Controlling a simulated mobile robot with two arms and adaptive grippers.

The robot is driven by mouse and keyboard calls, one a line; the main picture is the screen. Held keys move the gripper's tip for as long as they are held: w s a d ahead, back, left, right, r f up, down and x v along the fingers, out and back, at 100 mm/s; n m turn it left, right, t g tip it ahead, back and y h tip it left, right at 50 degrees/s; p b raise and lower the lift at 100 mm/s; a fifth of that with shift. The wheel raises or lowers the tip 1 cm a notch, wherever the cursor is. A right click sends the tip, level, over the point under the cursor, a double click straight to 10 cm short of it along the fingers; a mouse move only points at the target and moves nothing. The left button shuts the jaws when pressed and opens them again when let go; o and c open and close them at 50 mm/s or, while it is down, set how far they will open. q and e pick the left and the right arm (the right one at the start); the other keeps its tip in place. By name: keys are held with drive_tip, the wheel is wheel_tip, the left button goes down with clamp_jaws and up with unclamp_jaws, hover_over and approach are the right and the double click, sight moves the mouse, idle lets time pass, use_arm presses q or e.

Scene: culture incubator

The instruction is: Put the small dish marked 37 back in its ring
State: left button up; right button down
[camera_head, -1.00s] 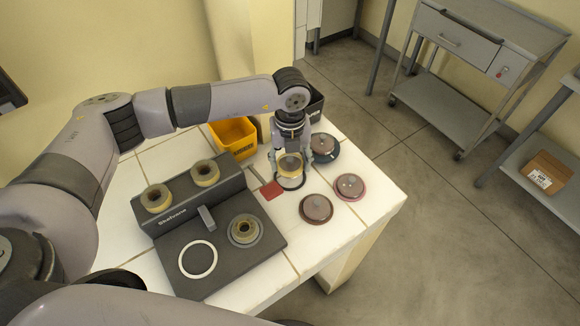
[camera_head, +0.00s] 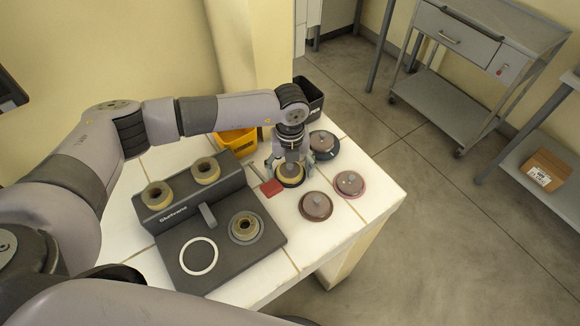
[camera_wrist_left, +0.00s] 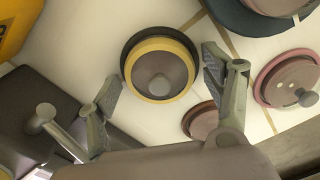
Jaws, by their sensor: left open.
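The small dish (camera_head: 291,170) has a yellow rim and a grey-brown lid with a round knob. In the left wrist view the dish (camera_wrist_left: 160,75) sits level inside a dark ring (camera_wrist_left: 127,58), whose edge shows around it. No 37 can be read on it. My left gripper (camera_head: 291,168) points down over the dish at the table's far side. In the left wrist view its fingers (camera_wrist_left: 160,100) are spread, one on each side of the dish, with gaps between. My right gripper is out of view.
Two lidded dishes (camera_head: 316,206) (camera_head: 349,184) and a dish on a dark blue base (camera_head: 323,143) stand close on the right. The grey device (camera_head: 178,232) has a bare white ring (camera_head: 182,262). A yellow bin (camera_head: 236,143) stands behind.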

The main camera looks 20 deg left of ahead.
use_arm(q)
drive_tip(key=shift+r, duration=0.15)
wheel_tip(320, 180, up, 12)
drive_tip(key=b, duration=0.3)
idle(0.4)
